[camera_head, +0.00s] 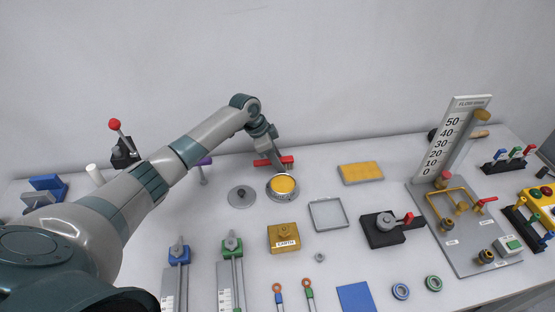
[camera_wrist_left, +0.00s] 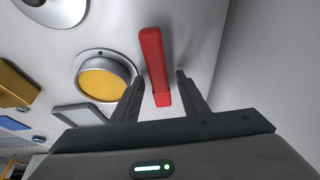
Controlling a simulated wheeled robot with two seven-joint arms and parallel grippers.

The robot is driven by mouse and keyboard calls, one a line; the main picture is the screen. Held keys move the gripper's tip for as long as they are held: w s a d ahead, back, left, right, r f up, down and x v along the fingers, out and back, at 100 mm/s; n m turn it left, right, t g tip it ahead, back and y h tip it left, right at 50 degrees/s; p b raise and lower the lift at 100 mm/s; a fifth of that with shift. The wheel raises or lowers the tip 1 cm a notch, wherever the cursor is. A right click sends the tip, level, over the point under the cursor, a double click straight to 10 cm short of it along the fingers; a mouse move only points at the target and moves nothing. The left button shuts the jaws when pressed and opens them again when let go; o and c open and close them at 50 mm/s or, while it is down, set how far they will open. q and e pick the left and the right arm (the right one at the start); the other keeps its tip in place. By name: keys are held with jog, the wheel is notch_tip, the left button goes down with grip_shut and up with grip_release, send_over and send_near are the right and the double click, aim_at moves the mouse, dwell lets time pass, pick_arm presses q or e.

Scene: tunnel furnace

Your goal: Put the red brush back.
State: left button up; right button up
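The red brush (camera_head: 288,159) shows as a red bar at the far side of the table, just behind the round dish with a yellow top. My left gripper (camera_head: 275,165) is over it and hides its middle. In the left wrist view, the red bar (camera_wrist_left: 153,55) runs between the two fingers of my left gripper (camera_wrist_left: 160,76). A gap shows on each side of it, so the fingers look open around it. I cannot tell whether the brush rests on the table or on a holder. My right gripper is not in view.
The round dish (camera_head: 282,187) stands close in front of the gripper, with a grey disc lid (camera_head: 241,196) to its left. A yellow-topped tray (camera_head: 360,173) lies to the right. A white wall rises close behind. Some bare table lies between the objects.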

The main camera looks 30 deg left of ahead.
aim_at(265, 161)
pick_arm(q)
jog(key=shift+r, duration=0.1)
jog(key=shift+r, duration=0.1)
jog(key=b+v, duration=0.3)
jog(key=v, duration=0.7)
jog(key=shift+s+a+r, duration=0.1)
jog(key=shift+r, duration=0.15)
jog(key=shift+s+a+r, duration=0.15)
jog(key=shift+r, duration=0.45)
dwell(0.6)
dwell(0.4)
